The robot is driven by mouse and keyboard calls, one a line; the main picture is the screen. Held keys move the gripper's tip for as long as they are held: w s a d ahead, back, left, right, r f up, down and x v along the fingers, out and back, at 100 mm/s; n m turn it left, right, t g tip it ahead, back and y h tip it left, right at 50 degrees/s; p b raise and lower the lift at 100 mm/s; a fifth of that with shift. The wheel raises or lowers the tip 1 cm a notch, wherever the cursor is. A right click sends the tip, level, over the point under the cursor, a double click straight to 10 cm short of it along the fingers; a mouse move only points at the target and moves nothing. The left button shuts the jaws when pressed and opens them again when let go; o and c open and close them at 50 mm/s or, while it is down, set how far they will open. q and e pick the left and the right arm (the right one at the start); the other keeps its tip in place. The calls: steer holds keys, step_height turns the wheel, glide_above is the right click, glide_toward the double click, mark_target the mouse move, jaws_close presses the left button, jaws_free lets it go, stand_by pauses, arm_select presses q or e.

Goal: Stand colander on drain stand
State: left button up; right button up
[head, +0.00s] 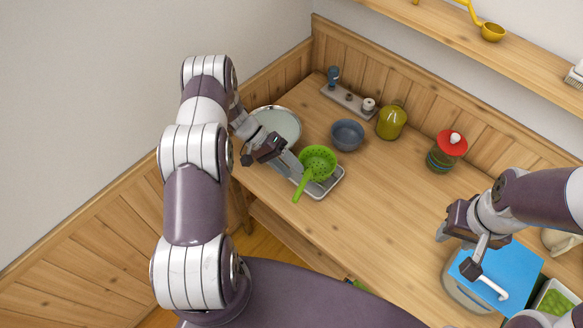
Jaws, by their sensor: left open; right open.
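The green colander (318,160) has a round perforated bowl and a green handle pointing down and left. Its bowl sits over the grey drain stand (325,187), a shallow tray on the counter. Whether the bowl touches the stand cannot be told from this angle. My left gripper (291,168) is open just left of the colander, its fingers close to the bowl's left side and the handle. My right gripper (458,250) is open at the right, above a clear container with a blue lid, far from the colander.
A round tray (280,125) lies behind my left gripper. A blue-grey bowl (347,134), an olive jar (391,122) and a red-lidded jar (446,150) stand behind. The blue lid (513,272) is at right. The middle counter (390,210) is clear.

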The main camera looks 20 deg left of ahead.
arm_select(q)
steer(key=shift+v, duration=1.5)
steer(key=b+v, duration=0.5)
steer(key=v, duration=0.7)
steer(key=shift+a+r, duration=0.2)
steer(key=shift+r, duration=0.1)
steer(key=shift+w, duration=0.1)
